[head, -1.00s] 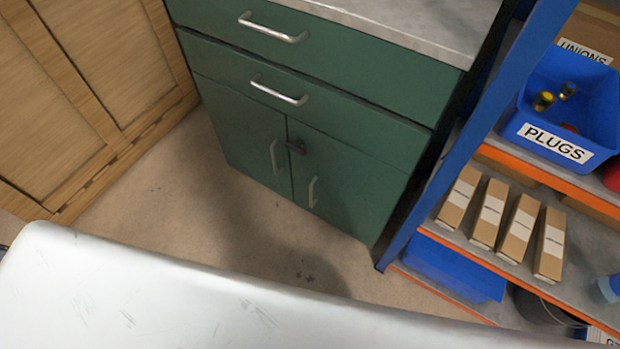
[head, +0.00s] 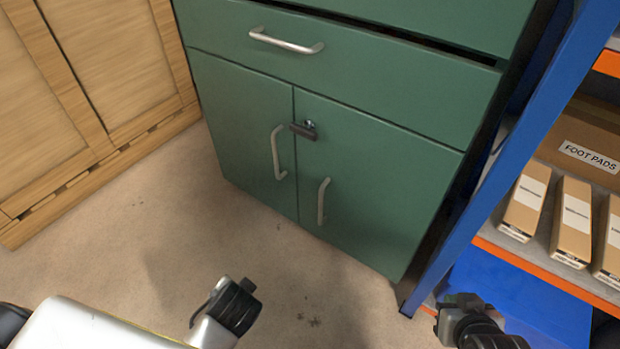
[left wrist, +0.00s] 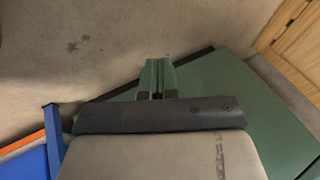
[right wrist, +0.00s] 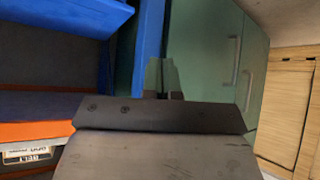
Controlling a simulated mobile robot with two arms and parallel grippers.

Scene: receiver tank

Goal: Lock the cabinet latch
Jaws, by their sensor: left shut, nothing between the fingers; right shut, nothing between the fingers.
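The green cabinet (head: 365,170) stands ahead in the head view, its two lower doors shut side by side. A dark latch (head: 303,130) sits near the top of the right door. Its lever lies roughly level, with its left end at the seam between the doors. My right gripper (head: 453,308) is at the lower right in the head view, well away from the latch. Its fingers (right wrist: 164,78) are shut and empty. My left gripper (left wrist: 158,78) is shut and empty in the left wrist view, with floor and green cabinet panels beyond it. The latch shows in neither wrist view.
A blue-framed shelf (head: 480,160) with boxes and a blue bin (head: 530,305) stands close on the right. Wooden doors (head: 95,80) are on the left. The floor (head: 210,240) before the cabinet is clear. Silver handles (head: 278,152) stick out from the doors.

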